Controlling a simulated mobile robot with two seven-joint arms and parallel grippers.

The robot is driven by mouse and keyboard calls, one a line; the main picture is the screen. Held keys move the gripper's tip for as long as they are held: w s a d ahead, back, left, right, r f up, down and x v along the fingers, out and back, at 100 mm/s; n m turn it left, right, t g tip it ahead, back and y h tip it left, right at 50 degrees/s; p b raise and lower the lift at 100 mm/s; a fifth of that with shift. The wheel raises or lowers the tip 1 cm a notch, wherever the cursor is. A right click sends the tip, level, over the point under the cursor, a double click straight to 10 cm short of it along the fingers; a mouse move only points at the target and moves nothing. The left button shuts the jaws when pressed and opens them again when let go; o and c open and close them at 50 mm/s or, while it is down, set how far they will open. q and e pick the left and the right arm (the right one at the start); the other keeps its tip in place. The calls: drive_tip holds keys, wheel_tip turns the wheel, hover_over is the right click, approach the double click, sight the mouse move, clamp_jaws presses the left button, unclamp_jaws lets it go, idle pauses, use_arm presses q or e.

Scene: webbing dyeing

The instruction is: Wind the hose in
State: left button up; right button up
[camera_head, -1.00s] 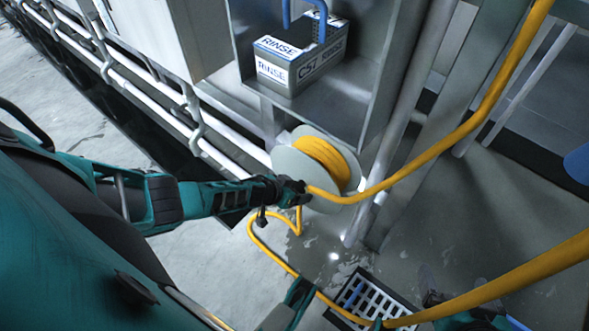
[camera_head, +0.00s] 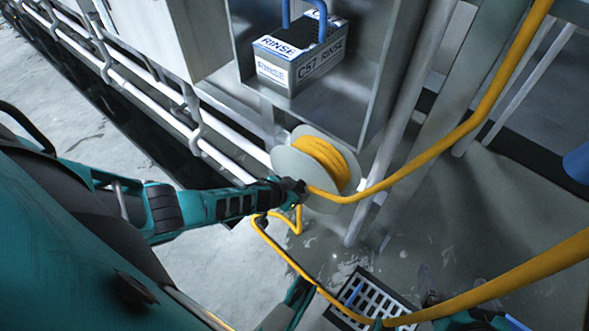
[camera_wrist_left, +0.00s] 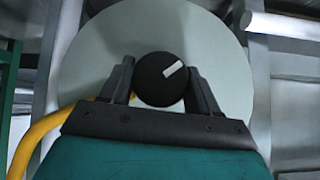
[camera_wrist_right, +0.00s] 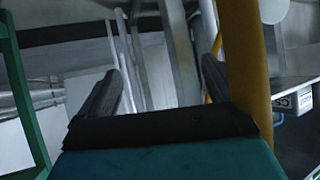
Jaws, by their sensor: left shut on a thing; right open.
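A yellow hose (camera_head: 440,146) is partly wound on a pale reel (camera_head: 344,197) in the middle of the head view. One length rises to the upper right; another lies on the floor below the reel and runs past the drain to the right. My left gripper (camera_head: 291,187) is at the reel's near face. In the left wrist view it is shut on a round black knob (camera_wrist_left: 154,84) with a white mark, in front of the reel disc (camera_wrist_left: 215,55). My right gripper (camera_wrist_right: 160,72) is open and empty, with yellow hose (camera_wrist_right: 245,60) beside its right finger.
White pipes (camera_head: 225,135) run along the left. A floor grate (camera_head: 370,297) lies below. Metal posts (camera_head: 415,90) stand right of the reel.

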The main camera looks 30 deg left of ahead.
use_arm(q)
drive_tip(key=shift+s+f+y+b, duration=0.1)
drive_tip(key=shift+f+y+b, duration=0.15)
drive_tip(key=shift+y+b, duration=0.3)
drive_tip(key=shift+m+y+b, duration=0.5)
drive_tip(key=shift+y+b, duration=0.1)
drive_tip(key=shift+y, duration=0.05)
drive_tip(key=shift+r+m+t+y+b, duration=0.15)
drive_tip(key=shift+m+t+y+b, duration=0.15)
drive_tip(key=shift+m+y, duration=0.15)
use_arm(e)
drive_tip(key=shift+w+a+f+y, duration=0.15)
drive_tip(key=shift+a+f+y, duration=0.15)
drive_tip(key=shift+a+f, duration=0.25)
use_arm(q)
drive_tip(key=shift+a+y, duration=0.1)
drive_tip(key=shift+y, duration=0.25)
use_arm(e)
drive_tip(key=shift+f, duration=0.1)
use_arm(q)
drive_tip(key=shift+r, duration=0.1)
use_arm(e)
drive_tip(key=shift+d, duration=0.15)
use_arm(q)
drive_tip(key=o, duration=1)
use_arm(e)
drive_tip(key=shift+f, duration=0.15)
